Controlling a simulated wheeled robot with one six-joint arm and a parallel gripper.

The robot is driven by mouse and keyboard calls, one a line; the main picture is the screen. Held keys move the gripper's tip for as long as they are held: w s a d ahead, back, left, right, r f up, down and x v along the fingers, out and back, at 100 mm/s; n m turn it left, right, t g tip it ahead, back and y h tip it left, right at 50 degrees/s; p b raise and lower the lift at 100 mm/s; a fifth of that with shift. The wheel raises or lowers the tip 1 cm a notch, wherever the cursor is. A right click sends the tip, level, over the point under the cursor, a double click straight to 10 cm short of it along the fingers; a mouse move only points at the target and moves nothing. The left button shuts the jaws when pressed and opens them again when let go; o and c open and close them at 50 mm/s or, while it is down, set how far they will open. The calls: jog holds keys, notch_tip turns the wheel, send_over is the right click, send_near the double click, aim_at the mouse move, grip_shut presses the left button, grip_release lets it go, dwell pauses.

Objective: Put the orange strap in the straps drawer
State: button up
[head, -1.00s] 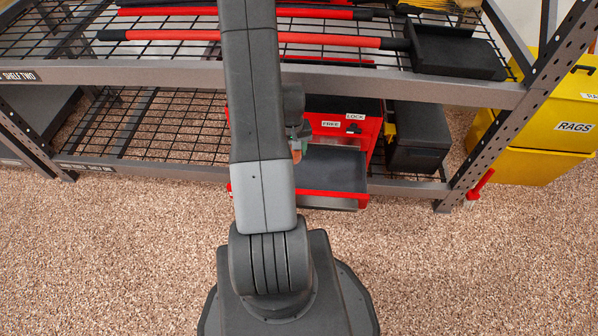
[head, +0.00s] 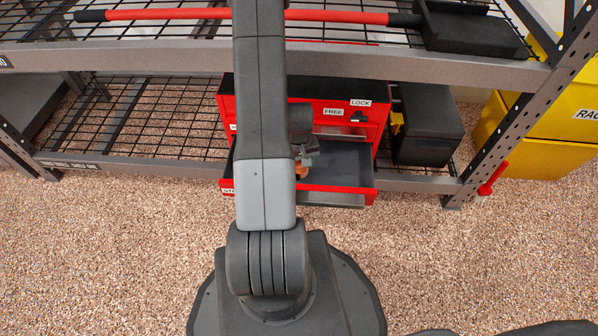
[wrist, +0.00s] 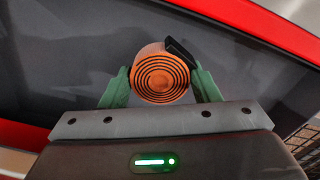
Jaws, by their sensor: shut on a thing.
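The orange strap (wrist: 160,76) is a rolled coil with a dark buckle at its upper right in the wrist view. My gripper (wrist: 161,84) has green fingers on both sides of the coil and is shut on it. In the head view the strap (head: 301,171) shows as a small orange patch beside my arm, over the open drawer (head: 345,165) of the red toolchest. The drawer has a dark grey floor and a red front. I cannot tell whether the strap touches the drawer floor. My arm hides the drawer's left part and most of its label.
The red toolchest (head: 322,110) stands on the lower wire shelf, with FREE and LOCK labels and a latch above the open drawer. A black case (head: 428,125) stands right of it. The shelf beam (head: 400,68) crosses above. Yellow RAGS bins (head: 545,130) stand at right.

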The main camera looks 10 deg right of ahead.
jog(key=shift+f+b, duration=0.4)
jog(key=shift+f, duration=1.15)
jog(key=shift+f, duration=0.1)
jog(key=shift+f+b, duration=0.15)
jog(key=shift+b, duration=0.15)
jog(key=o, duration=1.1)
notch_tip(320, 180, up, 12)
jog(key=p, duration=0.5)
jog(key=shift+r, duration=0.25)
